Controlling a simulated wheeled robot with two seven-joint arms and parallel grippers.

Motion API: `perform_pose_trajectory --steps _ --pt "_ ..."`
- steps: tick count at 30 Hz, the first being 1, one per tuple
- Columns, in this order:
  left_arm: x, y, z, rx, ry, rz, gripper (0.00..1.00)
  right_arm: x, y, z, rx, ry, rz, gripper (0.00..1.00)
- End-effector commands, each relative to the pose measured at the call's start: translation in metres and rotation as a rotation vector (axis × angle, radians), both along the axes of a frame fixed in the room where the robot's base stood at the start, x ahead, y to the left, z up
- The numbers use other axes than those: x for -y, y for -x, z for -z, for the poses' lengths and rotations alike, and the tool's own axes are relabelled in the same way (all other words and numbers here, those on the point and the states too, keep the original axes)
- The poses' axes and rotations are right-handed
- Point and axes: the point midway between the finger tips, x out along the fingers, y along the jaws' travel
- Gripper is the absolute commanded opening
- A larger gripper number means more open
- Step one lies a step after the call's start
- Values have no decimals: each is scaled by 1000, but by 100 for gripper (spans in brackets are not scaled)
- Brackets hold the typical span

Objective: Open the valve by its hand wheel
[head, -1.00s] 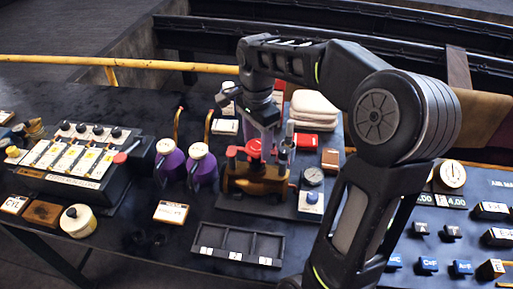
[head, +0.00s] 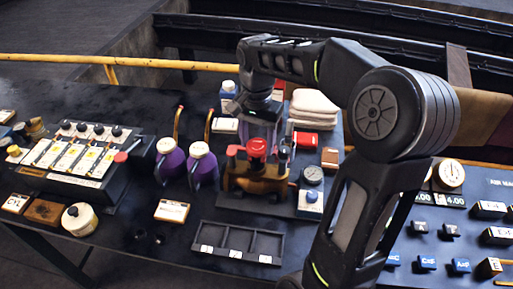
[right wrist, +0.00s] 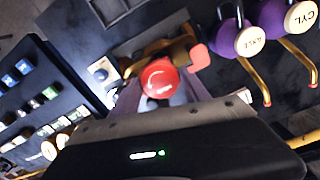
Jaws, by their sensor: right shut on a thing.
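The valve's round red hand wheel (head: 257,147) sits on top of a brass valve body (head: 258,180) in the middle of the bench. The wheel also shows in the right wrist view (right wrist: 160,78), with a pale curved mark on its face. My right gripper (head: 259,140) comes straight down from above and is shut on the hand wheel, its fingers at the wheel's sides. The fingertips are partly hidden behind the wheel and the valve fittings. In the right wrist view a red lever-like part (right wrist: 199,57) stands beside the wheel. My left gripper is not in view.
Two purple oilers (head: 202,165) stand left of the valve, close by. An empty divided tray (head: 240,240) lies in front. A lever box (head: 85,155) is at left.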

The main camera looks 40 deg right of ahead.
Motion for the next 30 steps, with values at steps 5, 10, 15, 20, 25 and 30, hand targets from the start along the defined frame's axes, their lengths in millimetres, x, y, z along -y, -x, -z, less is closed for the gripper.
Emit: perform_pose_trajectory --steps 5,10,15,20,25,30 --pt "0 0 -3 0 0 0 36 0 0 0 -1 0 -133 7" --pt "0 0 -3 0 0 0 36 0 0 0 -1 0 -183 0" --pt "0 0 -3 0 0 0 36 0 0 0 -1 0 -181 60" --pt "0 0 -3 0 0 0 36 0 0 0 -1 0 -180 73" --pt "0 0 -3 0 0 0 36 0 0 0 -1 1 -179 79" --pt "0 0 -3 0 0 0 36 0 0 1 -1 0 -178 68"
